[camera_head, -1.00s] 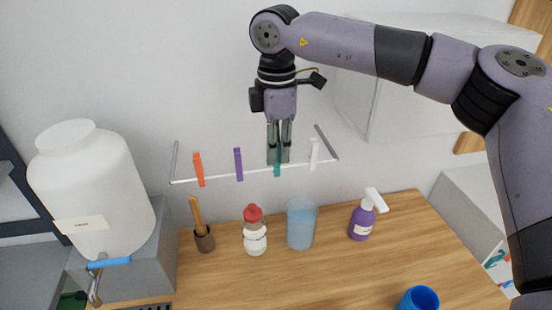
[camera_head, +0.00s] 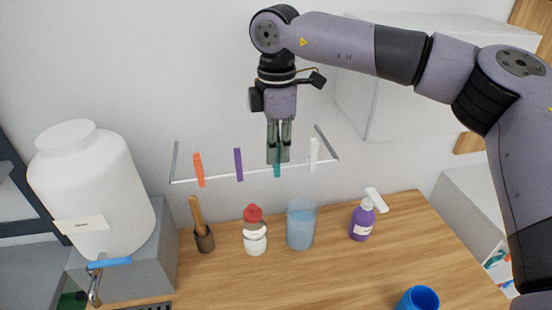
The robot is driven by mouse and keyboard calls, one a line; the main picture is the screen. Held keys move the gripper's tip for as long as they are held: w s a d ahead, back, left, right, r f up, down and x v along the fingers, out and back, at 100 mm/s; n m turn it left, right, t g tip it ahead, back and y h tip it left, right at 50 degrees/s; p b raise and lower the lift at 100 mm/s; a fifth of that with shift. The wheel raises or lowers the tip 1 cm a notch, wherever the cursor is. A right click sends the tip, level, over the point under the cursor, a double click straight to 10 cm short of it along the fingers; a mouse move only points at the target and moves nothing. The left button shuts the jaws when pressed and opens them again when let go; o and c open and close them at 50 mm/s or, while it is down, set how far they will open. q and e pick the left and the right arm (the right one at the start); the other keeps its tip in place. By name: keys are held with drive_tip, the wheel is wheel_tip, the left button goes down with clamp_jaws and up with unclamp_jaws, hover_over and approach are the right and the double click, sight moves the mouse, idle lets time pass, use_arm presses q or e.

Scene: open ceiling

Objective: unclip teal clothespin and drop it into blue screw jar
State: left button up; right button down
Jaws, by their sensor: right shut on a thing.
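The teal clothespin (camera_head: 277,171) sits on the thin white rail (camera_head: 258,174), between a purple clothespin (camera_head: 239,164) and a white one (camera_head: 313,154). My right gripper (camera_head: 278,158) points down from above and is shut on the teal clothespin, whose lower end shows below the fingers. The blue jar (camera_head: 418,297) stands open on the wooden counter at the bottom right, partly cut off by the picture's edge. A translucent blue container (camera_head: 301,225) stands on the counter below the rail. My left gripper is not in view.
An orange clothespin (camera_head: 198,169) hangs at the rail's left. A brush holder (camera_head: 204,239), a red-capped bottle (camera_head: 254,231) and a purple spray bottle (camera_head: 362,219) line the counter's back. A large white tank (camera_head: 92,190) stands left. The counter's middle is clear.

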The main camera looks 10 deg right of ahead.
drive_tip(key=shift+w+r+p, duration=0.15)
drive_tip(key=shift+r+p, duration=0.3)
drive_tip(key=shift+r, duration=0.45)
drive_tip(key=shift+w+r+p, duration=0.1)
drive_tip(key=shift+r+p, duration=0.3)
drive_tip(key=shift+r, duration=0.45)
drive_tip(key=shift+r+p, duration=1.75)
drive_tip(key=shift+r, duration=1.25)
drive_tip(key=shift+f, duration=0.1)
